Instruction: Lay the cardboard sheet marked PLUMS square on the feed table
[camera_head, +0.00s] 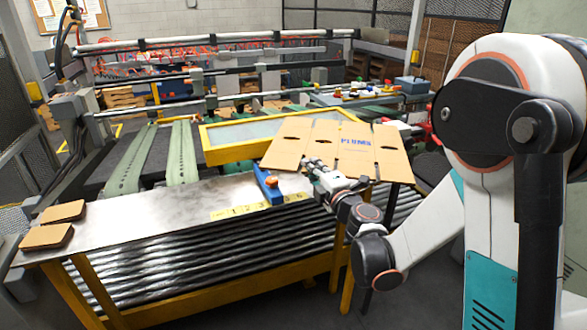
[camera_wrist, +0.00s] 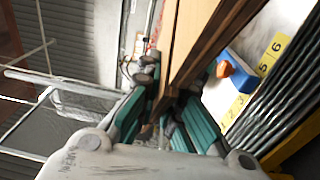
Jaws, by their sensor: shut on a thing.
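The cardboard sheet marked PLUMS (camera_head: 356,160) is a flat tan blank with slots and blue lettering, at centre right in the head view. My gripper (camera_head: 318,170) is shut on its near left edge. In the wrist view the sheet (camera_wrist: 185,40) appears edge-on between the fingers of my gripper (camera_wrist: 165,110). The sheet is held tilted, with its left part over the right end of the feed table. The feed table (camera_head: 150,212) is a bare metal plate on a yellow frame. I cannot tell whether the sheet touches anything beneath it.
A blue stop with an orange knob (camera_head: 268,184) stands on the table beside a yellow numbered scale (camera_head: 235,212). Two small brown pads (camera_head: 47,236) lie at the table's left end. A yellow-framed clear panel (camera_head: 225,148) stands behind. The table's middle is clear.

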